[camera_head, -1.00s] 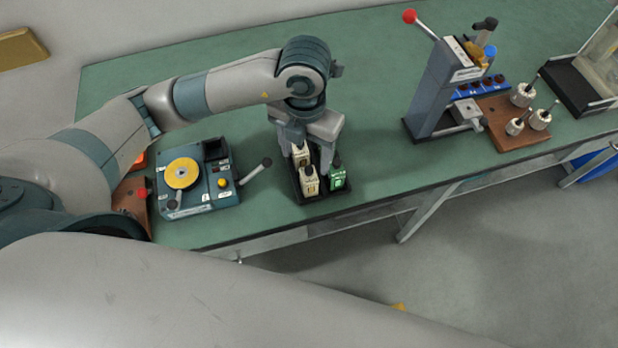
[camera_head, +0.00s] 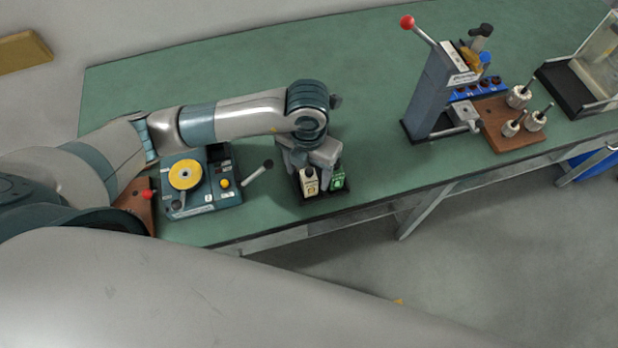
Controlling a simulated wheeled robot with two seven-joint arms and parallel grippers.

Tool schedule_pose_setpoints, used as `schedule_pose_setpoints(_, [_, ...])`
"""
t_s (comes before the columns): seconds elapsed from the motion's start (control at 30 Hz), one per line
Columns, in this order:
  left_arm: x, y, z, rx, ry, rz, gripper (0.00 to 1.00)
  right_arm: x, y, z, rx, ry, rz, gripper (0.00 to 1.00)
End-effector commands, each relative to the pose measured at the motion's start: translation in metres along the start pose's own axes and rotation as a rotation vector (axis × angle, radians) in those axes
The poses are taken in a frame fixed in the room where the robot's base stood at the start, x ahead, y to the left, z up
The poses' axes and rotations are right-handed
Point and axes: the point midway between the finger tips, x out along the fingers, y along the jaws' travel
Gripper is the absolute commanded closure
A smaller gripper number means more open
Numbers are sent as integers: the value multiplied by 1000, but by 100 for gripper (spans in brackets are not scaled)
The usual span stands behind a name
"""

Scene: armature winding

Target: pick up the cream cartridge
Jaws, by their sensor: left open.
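A cream cartridge (camera_head: 309,182) stands upright in a small black tray (camera_head: 325,198) near the table's front edge. A green cartridge (camera_head: 338,178) stands to its right in the same tray. My left gripper (camera_head: 310,172) is open and points down over the tray, its fingers low among the cartridges. The back of the tray, including a second cream cartridge seen there earlier, is hidden behind the gripper. I cannot tell whether the fingers touch a cartridge. My right gripper is not in view.
A winding machine (camera_head: 197,182) with a yellow disc and a side lever stands left of the tray. A grey press (camera_head: 435,95) with a red-knobbed lever and a wooden board (camera_head: 515,138) of armatures stand right. The green table (camera_head: 375,150) between is clear.

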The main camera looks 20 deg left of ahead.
Motion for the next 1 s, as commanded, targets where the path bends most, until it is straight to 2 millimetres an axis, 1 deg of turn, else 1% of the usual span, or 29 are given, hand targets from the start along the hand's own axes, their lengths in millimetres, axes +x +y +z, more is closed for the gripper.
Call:
schedule_pose_setpoints(0.03, [2,-2,-1,-2,4,1,38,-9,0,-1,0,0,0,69])
schedule_pose_setpoints(0.07, [6,-3,-2,-1,5,1,38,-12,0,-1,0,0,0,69])
schedule_pose_setpoints(0.2, [24,-2,-1,-2,4,1,38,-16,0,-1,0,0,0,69])
schedule_pose_setpoints(0.3, [30,-2,-1,-1,0,1,38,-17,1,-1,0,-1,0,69])
schedule_pose_setpoints(0.77, [32,-3,0,0,0,1,38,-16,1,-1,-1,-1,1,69])
schedule_pose_setpoints(0.8, [32,-2,0,0,0,1,43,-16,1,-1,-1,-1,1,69])
schedule_pose_setpoints(0.83, [32,-2,0,0,0,1,50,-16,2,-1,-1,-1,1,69])
schedule_pose_setpoints(0.87, [32,-2,0,0,0,1,57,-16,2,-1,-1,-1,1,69])
schedule_pose_setpoints(0.9, [32,-2,0,0,0,1,67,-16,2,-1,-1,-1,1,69])
schedule_pose_setpoints(0.97, [32,-2,0,0,0,1,81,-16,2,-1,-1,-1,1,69])
schedule_pose_setpoints(1.0, [32,-2,0,0,0,1,82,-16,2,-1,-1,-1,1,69])
